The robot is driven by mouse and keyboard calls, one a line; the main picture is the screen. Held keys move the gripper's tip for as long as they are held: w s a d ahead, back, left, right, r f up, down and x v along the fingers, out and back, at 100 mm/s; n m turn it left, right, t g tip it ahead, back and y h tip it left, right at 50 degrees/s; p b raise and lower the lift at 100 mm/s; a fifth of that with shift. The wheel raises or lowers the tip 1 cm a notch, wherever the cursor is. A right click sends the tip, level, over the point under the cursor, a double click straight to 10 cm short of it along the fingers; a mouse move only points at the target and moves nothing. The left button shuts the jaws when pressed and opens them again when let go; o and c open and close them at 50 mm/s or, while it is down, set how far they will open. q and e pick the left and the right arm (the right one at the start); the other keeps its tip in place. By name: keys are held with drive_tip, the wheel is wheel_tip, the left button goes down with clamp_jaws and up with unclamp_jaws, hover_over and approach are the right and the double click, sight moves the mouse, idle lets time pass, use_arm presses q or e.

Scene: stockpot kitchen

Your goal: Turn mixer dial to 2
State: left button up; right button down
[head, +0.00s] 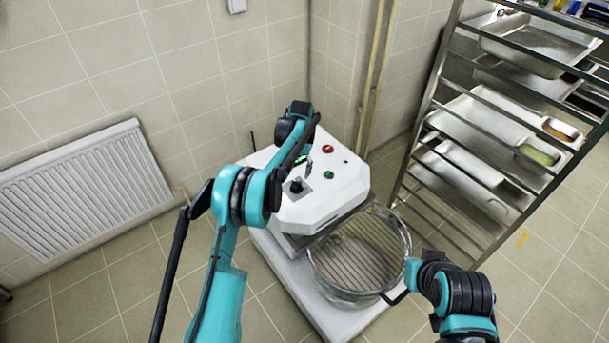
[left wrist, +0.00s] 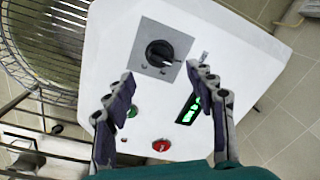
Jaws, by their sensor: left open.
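The mixer (head: 325,207) is a white-topped machine with a black dial (head: 296,187) on a grey square plate. In the left wrist view the dial (left wrist: 159,53) is near the top middle; its number marks are too small to read. My left gripper (head: 307,152) is above the mixer top, partly hidden by its own arm. In the left wrist view the gripper (left wrist: 160,72) is open, its two fingers apart with the dial seen beyond and between the tips, and nothing held. My right arm is at the lower right; its fingers cannot be made out.
A red button (head: 328,149), a green button (head: 329,175) and a lit green display (left wrist: 192,105) share the mixer top. A wire-guarded bowl (head: 358,262) is in front. A tray rack (head: 440,95) stands right; a radiator (head: 80,190) is on the left wall.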

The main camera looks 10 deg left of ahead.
sight(297, 182)
use_arm(q)
drive_tip(key=shift+w+d+f, duration=0.1)
drive_tip(key=shift+w+f, duration=0.05)
drive_tip(key=shift+f, duration=0.15)
drive_tip(key=f+b, duration=0.1)
drive_tip(key=f, duration=0.1)
drive_tip(key=f+b, duration=0.1)
drive_tip(key=f, duration=0.2)
drive_tip(key=f+b, duration=0.1)
drive_tip(key=f, duration=0.1)
drive_tip(key=shift+a+f, duration=0.3)
drive_tip(key=shift+r, duration=0.1)
drive_tip(key=c, duration=1.2)
